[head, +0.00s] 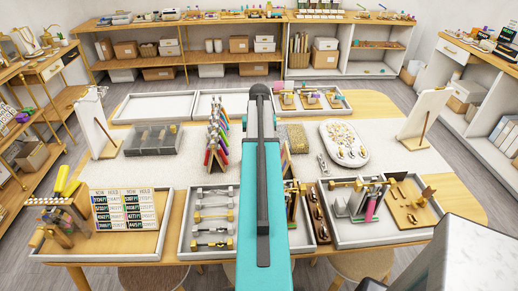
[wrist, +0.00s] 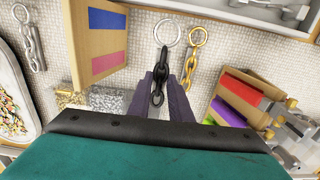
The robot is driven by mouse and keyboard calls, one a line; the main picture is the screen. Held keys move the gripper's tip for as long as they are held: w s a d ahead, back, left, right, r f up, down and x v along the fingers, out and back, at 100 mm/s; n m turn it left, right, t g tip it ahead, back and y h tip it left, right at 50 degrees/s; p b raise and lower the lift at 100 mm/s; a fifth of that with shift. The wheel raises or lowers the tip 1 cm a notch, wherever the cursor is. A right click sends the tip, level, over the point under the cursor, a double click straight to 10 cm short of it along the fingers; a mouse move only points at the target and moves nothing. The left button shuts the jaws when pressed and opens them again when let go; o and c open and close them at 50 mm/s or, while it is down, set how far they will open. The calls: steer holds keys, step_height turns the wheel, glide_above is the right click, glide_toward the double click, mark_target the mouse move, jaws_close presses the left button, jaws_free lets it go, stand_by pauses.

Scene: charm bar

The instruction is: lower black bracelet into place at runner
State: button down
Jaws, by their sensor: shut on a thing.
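In the wrist view, my gripper (wrist: 164,84) is shut on the black bracelet (wrist: 161,70), a short chain of black links. A silver ring (wrist: 167,32) shows at the far end of the black links. The white woven runner (wrist: 140,40) lies beneath; it also shows in the head view (head: 390,165). I cannot tell whether the bracelet touches the runner. A gold chain bracelet (wrist: 190,65) lies just right of it, apart from my fingers. In the head view my arm hides the gripper and the black bracelet.
A wooden stand with blue and pink panels (wrist: 95,40) is close on the left, and another with red and purple panels (wrist: 240,100) on the right. A silver chain (wrist: 30,40) lies far left. A white oval tray (head: 358,157) and a grey divided tray (head: 135,147) stand on the table.

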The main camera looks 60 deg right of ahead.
stand_by(0.5)
steer(key=shift+f+b, duration=0.55)
steer(key=shift+f, duration=0.95)
steer(key=shift+f, duration=0.2)
steer(key=shift+f, duration=0.45)
steer(key=shift+f+b, duration=0.4)
steer(key=shift+f, duration=1.1)
stand_by(3.8)
